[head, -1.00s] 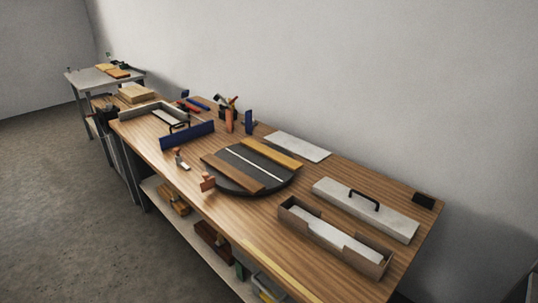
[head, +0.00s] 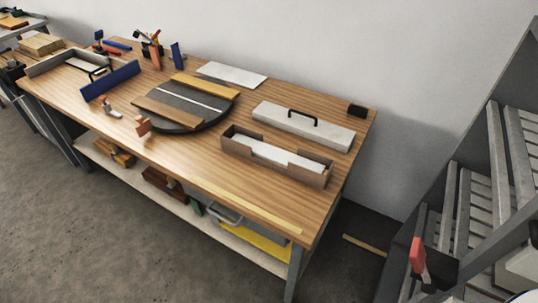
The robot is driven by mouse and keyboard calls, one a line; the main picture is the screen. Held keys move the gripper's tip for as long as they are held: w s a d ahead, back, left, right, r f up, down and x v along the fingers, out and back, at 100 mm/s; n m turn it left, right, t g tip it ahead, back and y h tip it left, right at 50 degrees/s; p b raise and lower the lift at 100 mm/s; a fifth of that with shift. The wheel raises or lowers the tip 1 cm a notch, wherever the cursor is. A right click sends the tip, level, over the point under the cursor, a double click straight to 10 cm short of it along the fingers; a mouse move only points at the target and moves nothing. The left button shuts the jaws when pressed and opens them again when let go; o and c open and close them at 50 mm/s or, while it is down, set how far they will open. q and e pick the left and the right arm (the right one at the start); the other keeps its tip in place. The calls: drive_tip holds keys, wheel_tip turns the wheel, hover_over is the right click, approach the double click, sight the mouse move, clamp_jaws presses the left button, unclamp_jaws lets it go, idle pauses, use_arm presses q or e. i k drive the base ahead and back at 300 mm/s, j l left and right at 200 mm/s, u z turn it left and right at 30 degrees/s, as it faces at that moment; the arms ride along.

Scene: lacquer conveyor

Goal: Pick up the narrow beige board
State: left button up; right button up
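A narrow beige board (head: 262,211) lies flat along the front edge of the wooden workbench (head: 205,165), towards its right end. Another thin beige strip (head: 365,245) lies on the floor just right of the bench; I cannot tell its exact shape. Neither of my grippers is recognisable in the head view, and nothing is touching the board on the bench.
An open wooden box (head: 230,146) and a pale lid with a black handle (head: 270,113) stand behind the board. A dark round turntable (head: 185,127) holds wooden strips. A grey slatted rack (head: 490,165) stands at right. Open floor (head: 160,265) lies in front.

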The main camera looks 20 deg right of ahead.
sight(221, 92)
drive_tip(key=z, duration=0.8)
drive_tip(key=j+z, duration=0.75)
drive_tip(key=j, duration=0.15)
drive_tip(key=k+j+z, duration=0.15)
drive_tip(key=j+z, duration=0.25)
drive_tip(key=k+j+z, duration=0.15)
drive_tip(key=j+z, duration=0.25)
